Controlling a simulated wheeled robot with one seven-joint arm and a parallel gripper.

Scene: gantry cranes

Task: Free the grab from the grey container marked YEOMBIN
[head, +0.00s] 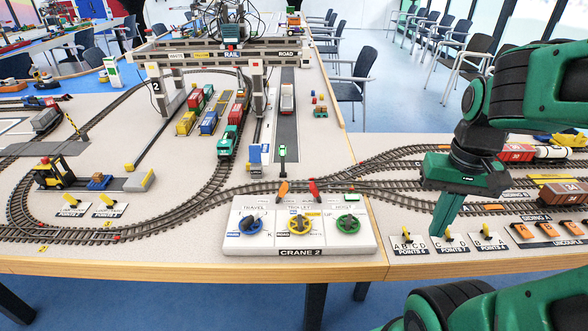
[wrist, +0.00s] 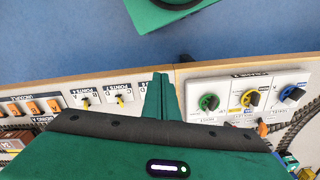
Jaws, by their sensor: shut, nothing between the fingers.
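My gripper (head: 437,233) is shut and empty, pointing down near the points levers, right of the Crane 2 panel (head: 370,247). Its closed fingertips (wrist: 160,76) also show in the wrist view. The panel has a blue travel knob (head: 250,226), a yellow trolley knob (head: 299,226) and a green hoist knob (head: 347,225). The gantry crane (head: 212,53) marked RAIL and ROAD spans the tracks at the back. No YEOMBIN marking is readable. I cannot make out the grab.
Points levers (head: 447,237) stand close to my gripper, with orange uncouple levers (head: 546,230) farther right. An orange lever (head: 282,189) and a red lever (head: 314,189) rise behind the panel. Wagons (head: 560,192) stand on tracks at right. The table's front edge (head: 200,268) is near.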

